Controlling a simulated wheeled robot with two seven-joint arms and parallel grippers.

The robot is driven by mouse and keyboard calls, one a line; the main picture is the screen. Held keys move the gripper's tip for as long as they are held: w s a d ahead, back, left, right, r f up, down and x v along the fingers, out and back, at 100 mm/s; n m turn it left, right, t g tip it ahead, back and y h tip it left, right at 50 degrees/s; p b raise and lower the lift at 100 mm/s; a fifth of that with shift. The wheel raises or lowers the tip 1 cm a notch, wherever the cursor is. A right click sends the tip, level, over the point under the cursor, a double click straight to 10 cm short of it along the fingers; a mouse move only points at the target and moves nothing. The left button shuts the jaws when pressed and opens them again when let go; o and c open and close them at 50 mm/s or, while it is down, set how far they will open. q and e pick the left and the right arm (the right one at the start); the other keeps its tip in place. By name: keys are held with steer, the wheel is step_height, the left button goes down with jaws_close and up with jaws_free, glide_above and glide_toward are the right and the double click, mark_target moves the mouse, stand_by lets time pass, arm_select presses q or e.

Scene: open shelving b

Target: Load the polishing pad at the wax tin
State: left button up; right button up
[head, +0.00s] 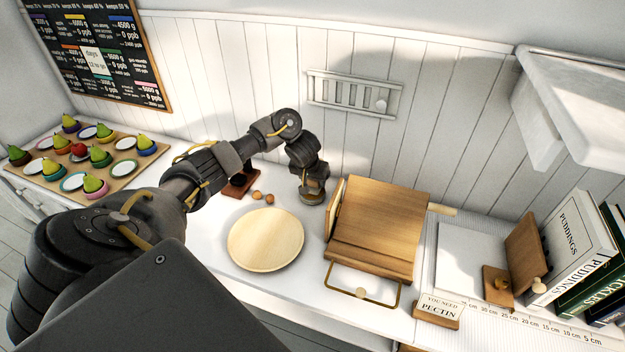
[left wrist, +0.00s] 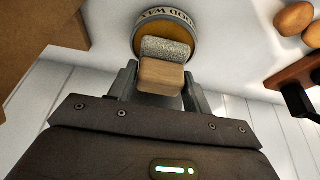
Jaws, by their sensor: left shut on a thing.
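The polishing pad (left wrist: 167,48) is a wooden block with a grey, speckled face. My left gripper (left wrist: 160,82) is shut on its wooden part, one finger on each side. The wax tin (left wrist: 138,40) is round, with amber wax inside and a lettered label on its rim. The pad's grey face overlaps the wax in the left wrist view; I cannot tell whether they touch. In the head view my left gripper (head: 313,182) points down over the tin (head: 311,198), hiding the pad. My right gripper is not in view.
A round wooden plate (head: 265,239) lies in front of the tin. A wooden slanted stand (head: 375,232) is close on the right. Two small brown balls (head: 262,197) and a dark red stand (head: 241,184) are on the left. A pear board (head: 125,173) is far left.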

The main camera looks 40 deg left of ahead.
arm_select(q)
steer(key=shift+f, duration=0.5)
stand_by(0.7)
steer(key=shift+s+f+p, duration=0.1)
steer(key=shift+p, duration=0.25)
stand_by(2.1)
step_height(320, 180, up, 7)
steer(key=p, duration=0.9)
steer(key=shift+p, duration=0.3)
stand_by(0.7)
